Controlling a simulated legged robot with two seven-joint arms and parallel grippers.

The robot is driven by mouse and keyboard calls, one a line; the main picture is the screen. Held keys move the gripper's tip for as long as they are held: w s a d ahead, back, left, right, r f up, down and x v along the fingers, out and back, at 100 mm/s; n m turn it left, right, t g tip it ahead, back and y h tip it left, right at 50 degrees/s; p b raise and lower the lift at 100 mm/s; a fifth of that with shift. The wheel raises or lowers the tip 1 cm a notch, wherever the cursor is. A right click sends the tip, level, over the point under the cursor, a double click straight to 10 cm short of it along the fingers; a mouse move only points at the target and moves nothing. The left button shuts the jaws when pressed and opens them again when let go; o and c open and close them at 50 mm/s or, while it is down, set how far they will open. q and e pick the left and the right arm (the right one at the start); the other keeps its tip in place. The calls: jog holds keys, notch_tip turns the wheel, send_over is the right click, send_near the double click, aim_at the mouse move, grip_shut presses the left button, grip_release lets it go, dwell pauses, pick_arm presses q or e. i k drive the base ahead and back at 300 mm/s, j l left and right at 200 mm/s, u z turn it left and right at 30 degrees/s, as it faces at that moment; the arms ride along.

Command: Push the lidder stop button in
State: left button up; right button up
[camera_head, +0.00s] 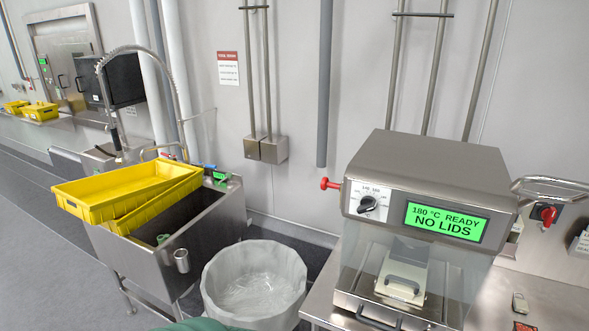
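The lidder (430,180) is a steel machine on a bench at the right. Its green screen (447,222) reads "180 °C READY NO LIDS". A red mushroom-shaped button (326,184) sticks out from the left side of its housing and stands clear of the wall. A black dial (367,204) is on the front, left of the screen. Neither of my grippers is in view, so nothing of mine is seen touching the button.
A bin with a clear liner (254,284) stands left of the lidder. A steel sink (190,235) with yellow crates (120,192) is further left. A red rotary switch (547,214) is at the far right. A green shape (192,325) shows at the bottom edge.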

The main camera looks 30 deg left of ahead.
aim_at(325, 183)
jog(key=j+z, duration=0.1)
jog(key=j, duration=1.6)
jog(key=k+j+z, duration=0.15)
jog(key=j, duration=0.65)
